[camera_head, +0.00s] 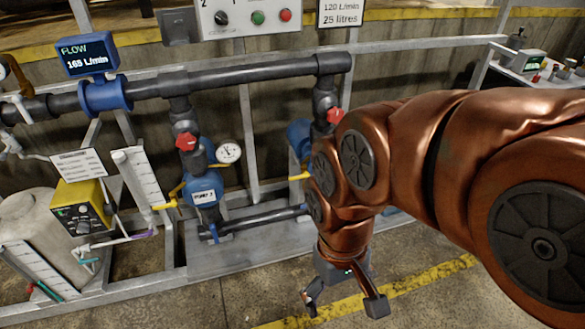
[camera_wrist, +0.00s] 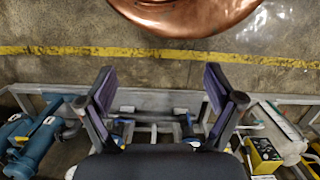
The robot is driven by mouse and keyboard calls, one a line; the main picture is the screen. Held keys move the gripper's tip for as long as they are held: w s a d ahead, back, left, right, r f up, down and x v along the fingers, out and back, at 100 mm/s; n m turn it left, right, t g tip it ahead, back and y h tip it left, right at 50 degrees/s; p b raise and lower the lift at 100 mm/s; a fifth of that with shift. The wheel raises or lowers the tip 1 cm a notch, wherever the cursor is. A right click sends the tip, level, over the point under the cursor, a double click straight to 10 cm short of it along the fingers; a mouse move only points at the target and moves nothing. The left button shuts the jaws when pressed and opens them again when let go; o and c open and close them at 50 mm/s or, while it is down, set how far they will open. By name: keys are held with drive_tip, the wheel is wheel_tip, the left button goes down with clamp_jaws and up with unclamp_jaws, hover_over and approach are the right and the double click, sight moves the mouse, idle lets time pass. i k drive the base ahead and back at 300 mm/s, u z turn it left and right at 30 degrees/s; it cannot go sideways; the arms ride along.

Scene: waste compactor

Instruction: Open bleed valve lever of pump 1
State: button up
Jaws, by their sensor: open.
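A blue pump (camera_head: 205,190) with a white label stands on the rig's base plate in the head view; I cannot read its number for sure. A yellow lever (camera_head: 165,205) sticks out at its left. A small blue handle (camera_head: 213,232) is low at its front. A second blue pump (camera_head: 299,132) is mostly hidden behind my arm, with another yellow lever (camera_head: 300,177) beside it. I cannot tell which lever is the bleed valve of pump 1. My gripper (camera_head: 343,301) is open and empty, pointing down over the floor in front of the rig. The wrist view shows its spread fingers (camera_wrist: 158,74).
Red valve handles (camera_head: 186,142) sit on the dark vertical pipes. A gauge (camera_head: 229,153), a flow display (camera_head: 87,53) and a yellow control box (camera_head: 82,208) are on the rig. A grey frame rail (camera_head: 150,284) edges it. The floor in front is clear, with a yellow line (camera_head: 425,279).

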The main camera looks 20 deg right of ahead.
sight(306, 174)
drive_tip(key=z, duration=0.05)
drive_tip(key=k, duration=0.5)
drive_tip(key=z, duration=0.9)
drive_tip(key=i, duration=0.85)
drive_tip(key=u, duration=2.5)
